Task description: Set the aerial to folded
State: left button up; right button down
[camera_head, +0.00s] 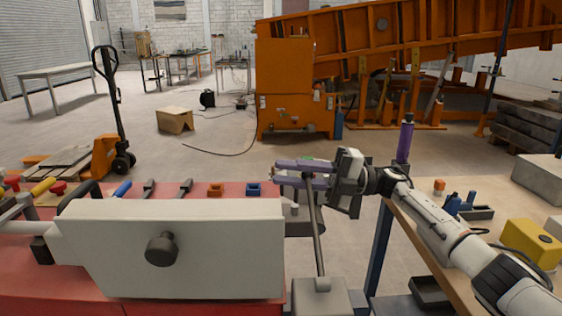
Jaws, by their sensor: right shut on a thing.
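The aerial (317,235) is a thin grey rod that rises from a grey block (320,297) at the bottom centre of the head view. It stands nearly upright, its upper end tilted a little to the left. My right gripper (284,173), with purple fingers pointing left, is shut on the aerial near its upper end. My right arm comes in from the lower right. My left gripper is not in view.
A large grey housing (220,235) with a dark knob (162,249) stands on a red bench (60,290) at left. A wooden table (425,242) at right holds a yellow block (530,243) and blue parts.

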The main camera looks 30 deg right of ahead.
jog(key=shift+w+d+f+m+b, duration=0.15)
jog(key=shift+f+m, duration=0.25)
jog(key=shift+f, duration=0.25)
jog(key=shift+w+d+f+m+b, duration=0.1)
jog(key=shift+w+f+m, duration=0.1)
jog(key=shift+f+m, duration=0.35)
jog(key=shift+w+d+f+m+b, duration=0.15)
jog(key=shift+f+m, duration=0.1)
jog(key=shift+f, duration=0.5)
jog(key=shift+a+f, duration=0.1)
jog(key=c, duration=1.6)
grip_release()
jog(key=shift+o, duration=0.2)
jog(key=b+v, duration=0.1)
jog(key=v, duration=0.6)
jog(key=shift+s+d, duration=0.2)
jog(key=shift+s, duration=0.05)
